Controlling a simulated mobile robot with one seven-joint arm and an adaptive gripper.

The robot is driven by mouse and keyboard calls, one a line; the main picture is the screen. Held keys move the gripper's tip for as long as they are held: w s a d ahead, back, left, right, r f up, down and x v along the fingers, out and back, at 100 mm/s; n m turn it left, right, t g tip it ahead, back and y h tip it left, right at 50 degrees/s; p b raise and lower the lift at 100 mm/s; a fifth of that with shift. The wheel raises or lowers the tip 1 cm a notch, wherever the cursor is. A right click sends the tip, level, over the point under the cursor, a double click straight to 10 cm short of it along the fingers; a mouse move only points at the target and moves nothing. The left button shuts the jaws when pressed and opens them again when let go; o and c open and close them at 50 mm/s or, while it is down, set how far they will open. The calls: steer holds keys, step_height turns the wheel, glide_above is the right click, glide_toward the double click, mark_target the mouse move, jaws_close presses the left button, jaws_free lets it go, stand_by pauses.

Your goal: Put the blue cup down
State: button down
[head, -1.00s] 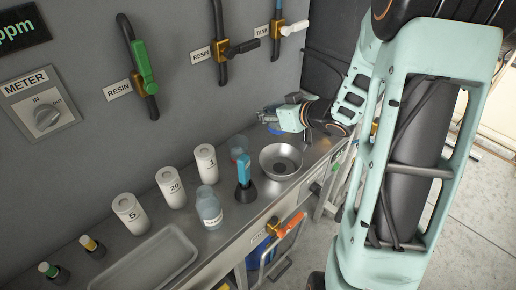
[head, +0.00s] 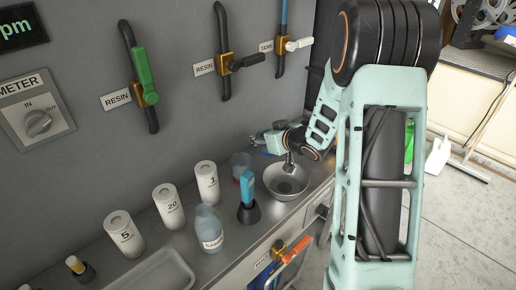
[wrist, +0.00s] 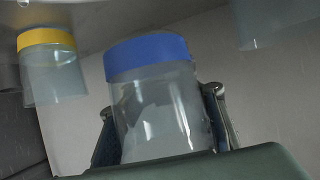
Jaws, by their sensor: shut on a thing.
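The blue cup (wrist: 155,95) is clear plastic with a blue band at one end. In the wrist view it sits between the two fingers of my gripper (wrist: 165,125), which is shut on it. The blue band points to the top of that view, toward a pale surface. I cannot tell whether the cup touches that surface. In the head view my gripper (head: 266,138) is at the far end of the steel counter (head: 225,262), beyond the bowl. Only a small bit of blue shows below it there; the cup is mostly hidden.
A yellow-banded cup (wrist: 52,65) is left of the blue cup in the wrist view. A red-tinted clear cup (head: 240,166), a steel bowl (head: 285,187), a blue-handled tool (head: 248,190), a bottle (head: 208,230) and white canisters (head: 168,205) crowd the counter. Wall valves (head: 145,90) are above.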

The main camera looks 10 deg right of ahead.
mark_target(264, 152)
steer(key=shift+w+f, duration=0.9)
steer(key=shift+f, duration=0.3)
steer(key=shift+w+f+b, duration=0.1)
steer(key=shift+f+b, duration=0.5)
steer(key=shift+f, duration=0.9)
steer(key=shift+f, duration=0.2)
steer(key=c, duration=1.2)
jaws_free()
steer(key=shift+r, duration=0.3)
steer(key=p+v, duration=0.2)
steer(key=v, duration=1)
steer(key=shift+a+f, duration=0.1)
steer(key=shift+f, duration=0.05)
